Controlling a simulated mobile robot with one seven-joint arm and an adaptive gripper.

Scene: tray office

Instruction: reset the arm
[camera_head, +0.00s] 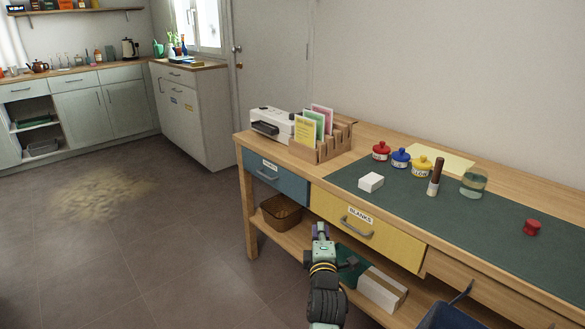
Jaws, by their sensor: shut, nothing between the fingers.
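My arm rises from the bottom centre, in front of the workbench, with its wrist just below the yellow drawer.
The workbench (395,143) bears a green mat, lidded jars, a white block (370,182) and a card rack (331,146). Its yellow drawer (345,222) is shut. A basket (281,212) and white box (382,288) are on the lower shelf. A blue bin (450,316) stands bottom right. Left floor is open.

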